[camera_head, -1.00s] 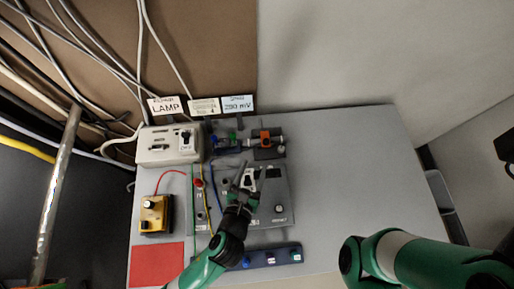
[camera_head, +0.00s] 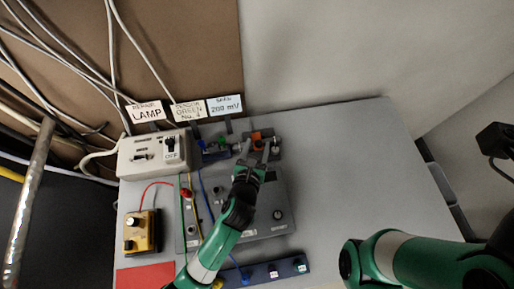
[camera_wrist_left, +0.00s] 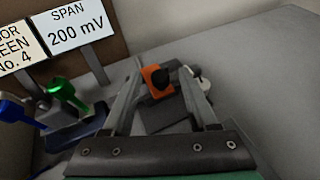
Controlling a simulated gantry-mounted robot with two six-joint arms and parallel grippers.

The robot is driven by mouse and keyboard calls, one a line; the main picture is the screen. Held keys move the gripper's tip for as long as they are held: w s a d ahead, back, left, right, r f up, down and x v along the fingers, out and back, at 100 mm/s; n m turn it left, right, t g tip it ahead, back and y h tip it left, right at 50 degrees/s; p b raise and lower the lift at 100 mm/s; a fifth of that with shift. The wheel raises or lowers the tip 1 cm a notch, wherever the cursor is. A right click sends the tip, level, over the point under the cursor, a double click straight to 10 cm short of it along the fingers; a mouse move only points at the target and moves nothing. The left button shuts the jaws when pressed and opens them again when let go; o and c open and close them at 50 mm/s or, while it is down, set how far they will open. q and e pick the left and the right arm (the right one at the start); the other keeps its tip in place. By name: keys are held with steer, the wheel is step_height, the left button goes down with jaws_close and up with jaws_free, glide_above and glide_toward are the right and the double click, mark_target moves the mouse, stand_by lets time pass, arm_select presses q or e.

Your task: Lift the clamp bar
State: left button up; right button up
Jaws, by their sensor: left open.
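An orange block with a black knob (camera_head: 257,136), which looks like the clamp bar, sits on a dark base at the back of the table. It also shows in the left wrist view (camera_wrist_left: 150,74). My left gripper (camera_head: 256,152) is open, its two fingers reaching toward the orange block. In the left wrist view the block shows between the fingertips, with part of its base hidden by the fingers and palm. I cannot tell whether the fingers touch it. My right arm is at the lower right; its gripper is not clearly visible.
Blue and green levers (camera_wrist_left: 62,97) stand left of the gripper, near the label cards (camera_head: 224,105). A white lamp box (camera_head: 155,153), a yellow box (camera_head: 140,231) and a grey panel with wires (camera_head: 262,227) occupy the left and middle. The table's right side (camera_head: 350,160) is clear.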

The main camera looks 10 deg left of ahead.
arm_select(q)
jaws_close()
stand_by(0.3)
stand_by(1.1)
